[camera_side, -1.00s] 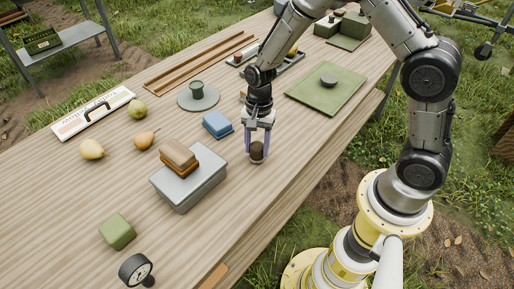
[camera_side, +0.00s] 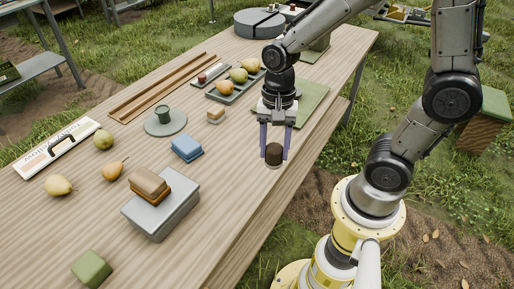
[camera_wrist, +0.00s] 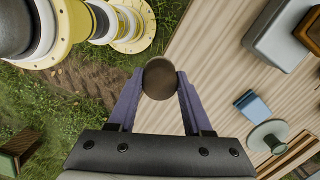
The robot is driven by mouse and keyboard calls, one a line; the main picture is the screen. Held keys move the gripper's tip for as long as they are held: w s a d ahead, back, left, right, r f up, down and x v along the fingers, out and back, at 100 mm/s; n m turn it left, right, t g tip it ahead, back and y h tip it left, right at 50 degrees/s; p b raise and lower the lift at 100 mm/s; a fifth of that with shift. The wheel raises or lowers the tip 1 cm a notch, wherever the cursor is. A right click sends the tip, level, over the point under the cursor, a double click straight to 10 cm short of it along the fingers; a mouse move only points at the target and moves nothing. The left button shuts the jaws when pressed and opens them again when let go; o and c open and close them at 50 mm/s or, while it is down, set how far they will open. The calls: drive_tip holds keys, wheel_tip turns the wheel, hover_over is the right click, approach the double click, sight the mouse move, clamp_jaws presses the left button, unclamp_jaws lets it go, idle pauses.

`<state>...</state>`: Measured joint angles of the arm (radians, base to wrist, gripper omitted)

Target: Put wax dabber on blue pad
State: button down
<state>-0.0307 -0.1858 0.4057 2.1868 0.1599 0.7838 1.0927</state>
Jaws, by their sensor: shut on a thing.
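My gripper (camera_side: 275,151) points down near the table's right edge, shut on a dark brown, round-topped piece with a paler lower part, which I take to be the wax dabber (camera_side: 273,155). In the wrist view the dabber (camera_wrist: 160,78) shows as a brown disc between the purple fingertips (camera_wrist: 158,88). It looks upright; I cannot tell its height above the table. The blue pad (camera_side: 186,149), a small two-layer blue block, lies on the table left of my gripper, well apart from it. It also shows in the wrist view (camera_wrist: 253,106), to the right.
A grey box (camera_side: 157,222) with a brown block on top stands nearer the camera than the blue pad. A green cup (camera_side: 163,113) on a round grey plate, a small tan block (camera_side: 216,116) and a pear tray (camera_side: 225,97) stand beyond. My gripper partly hides a green mat (camera_side: 312,98).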

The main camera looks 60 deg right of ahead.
drive_tip(key=shift+s+r, duration=0.3)
drive_tip(key=shift+s, duration=0.25)
drive_tip(key=w+r+m, duration=0.2)
drive_tip(key=w+r, duration=0.3)
drive_tip(key=w, duration=0.7)
hover_over(184, 144)
drive_tip(key=f, duration=1)
drive_tip(key=shift+d+f, duration=0.35)
drive_tip(key=shift+d, duration=0.05)
drive_tip(key=shift+f, duration=1.65)
drive_tip(key=shift+c, duration=1.6)
unclamp_jaws()
drive_tip(key=shift+f, duration=0.15)
